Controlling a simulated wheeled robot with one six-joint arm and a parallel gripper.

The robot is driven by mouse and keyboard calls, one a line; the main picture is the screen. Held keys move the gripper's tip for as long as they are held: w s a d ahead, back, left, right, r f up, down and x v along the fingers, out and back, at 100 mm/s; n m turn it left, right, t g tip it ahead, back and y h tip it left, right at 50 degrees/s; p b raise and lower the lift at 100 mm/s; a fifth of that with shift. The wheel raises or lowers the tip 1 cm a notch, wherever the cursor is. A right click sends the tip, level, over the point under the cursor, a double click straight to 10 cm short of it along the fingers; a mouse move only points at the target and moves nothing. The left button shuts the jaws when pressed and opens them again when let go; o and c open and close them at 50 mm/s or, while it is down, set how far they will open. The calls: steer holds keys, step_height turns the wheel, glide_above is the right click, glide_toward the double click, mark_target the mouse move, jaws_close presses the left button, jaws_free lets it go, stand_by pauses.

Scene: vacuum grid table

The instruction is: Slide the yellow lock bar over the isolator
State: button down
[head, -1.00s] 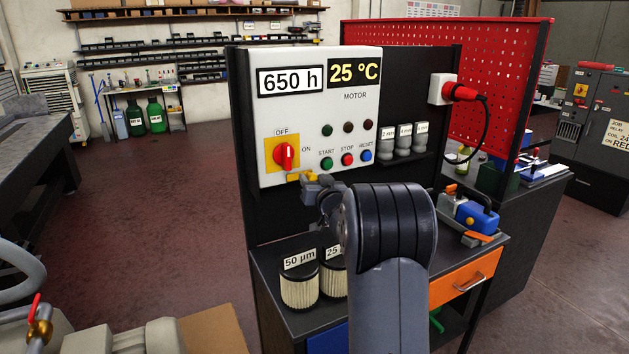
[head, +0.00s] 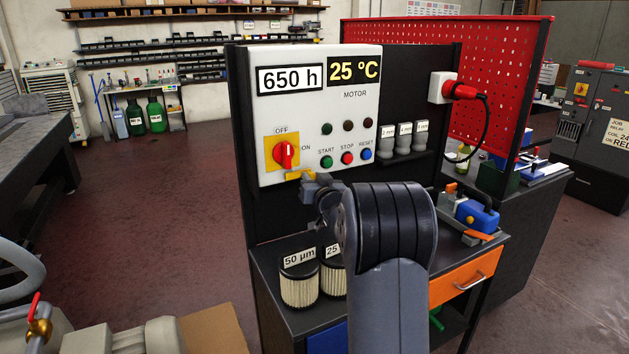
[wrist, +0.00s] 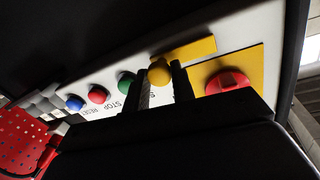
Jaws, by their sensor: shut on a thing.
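The isolator is a red rotary handle (head: 285,154) on a yellow plate on the white panel; the handle stands upright, towards OFF. The yellow lock bar (head: 295,175) sits at the plate's lower edge, beside the handle and not across it. In the wrist view the bar (wrist: 190,48) runs beside the plate, with a round yellow knob (wrist: 159,72) near its end. My gripper (head: 309,183) is at the bar, and its dark fingers (wrist: 162,84) are shut on the knob. The red handle (wrist: 228,82) is right of the fingers there. My gripper partly hides the bar in the head view.
Green START, red STOP and blue RESET buttons (head: 347,158) are right of the isolator. Two filters (head: 300,285) stand on the shelf below my gripper. The panel face left of the isolator is clear.

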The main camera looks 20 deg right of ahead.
mark_target(296, 175)
steer(key=shift+s+a+b, duration=0.1)
steer(key=shift+a+b, duration=1.1)
steer(key=shift+a, duration=0.8)
steer(key=c, duration=1.2)
jaws_free()
steer(key=s, duration=0.7)
steer(key=s+a+b, duration=0.1)
steer(key=s, duration=0.2)
steer(key=shift+s+a, duration=0.1)
steer(key=shift+s, duration=0.3)
steer(key=shift+w, duration=0.1)
